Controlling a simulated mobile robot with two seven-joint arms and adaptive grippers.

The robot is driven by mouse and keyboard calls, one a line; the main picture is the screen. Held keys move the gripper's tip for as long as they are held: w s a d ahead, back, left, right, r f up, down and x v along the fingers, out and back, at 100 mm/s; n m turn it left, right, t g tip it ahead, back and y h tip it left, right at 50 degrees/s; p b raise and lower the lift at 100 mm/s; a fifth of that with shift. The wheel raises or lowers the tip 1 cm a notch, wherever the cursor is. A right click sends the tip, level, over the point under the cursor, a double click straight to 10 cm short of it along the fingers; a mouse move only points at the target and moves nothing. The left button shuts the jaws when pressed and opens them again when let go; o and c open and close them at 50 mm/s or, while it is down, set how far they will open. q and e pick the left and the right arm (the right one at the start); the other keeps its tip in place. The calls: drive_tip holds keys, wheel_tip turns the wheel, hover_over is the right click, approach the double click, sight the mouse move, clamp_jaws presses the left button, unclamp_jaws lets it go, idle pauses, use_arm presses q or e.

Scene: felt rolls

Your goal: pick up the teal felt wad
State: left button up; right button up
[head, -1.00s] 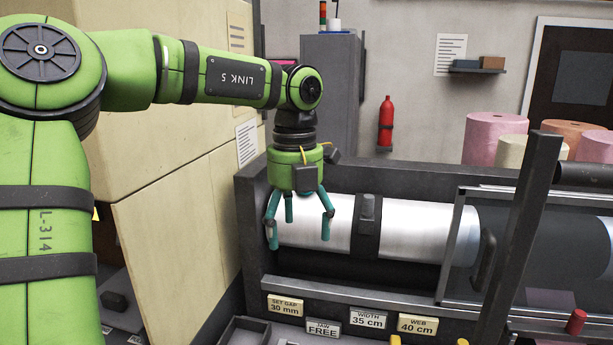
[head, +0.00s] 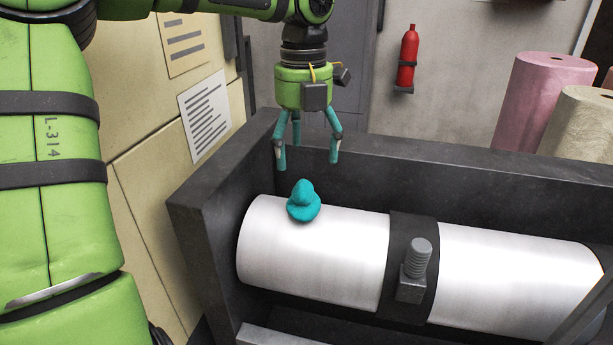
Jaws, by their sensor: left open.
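The teal felt wad (head: 303,203) is a small lumpy piece resting on top of the white metal roller (head: 330,250), near its left end. My left gripper (head: 308,165) hangs above and slightly beyond the wad, fingers pointing down. Its teal-tipped fingers are spread and empty, apart from the wad. My right gripper does not show.
A dark collar with a bolt (head: 414,270) stands up from the roller to the right of the wad. The dark machine frame (head: 470,180) walls the roller at the back and left. Pink (head: 548,100) and cream (head: 580,125) felt rolls stand behind at the right.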

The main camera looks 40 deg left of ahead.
sight(303, 183)
use_arm(q)
drive_tip(key=shift+f, duration=0.1)
drive_tip(key=shift+s+d+f+p, duration=0.75)
drive_tip(key=shift+s+f+p, duration=0.15)
drive_tip(key=shift+p, duration=0.1)
wheel_tip(303, 183, down, 4)
drive_tip(key=shift+w+r+p, duration=0.1)
drive_tip(key=shift+r+p, duration=0.05)
drive_tip(key=shift+p, duration=0.75)
drive_tip(key=shift+w+a+f, duration=0.1)
drive_tip(key=shift+a+f, duration=0.05)
drive_tip(key=shift+f, duration=0.25)
drive_tip(key=shift+c, duration=0.9)
drive_tip(key=c, duration=1.4)
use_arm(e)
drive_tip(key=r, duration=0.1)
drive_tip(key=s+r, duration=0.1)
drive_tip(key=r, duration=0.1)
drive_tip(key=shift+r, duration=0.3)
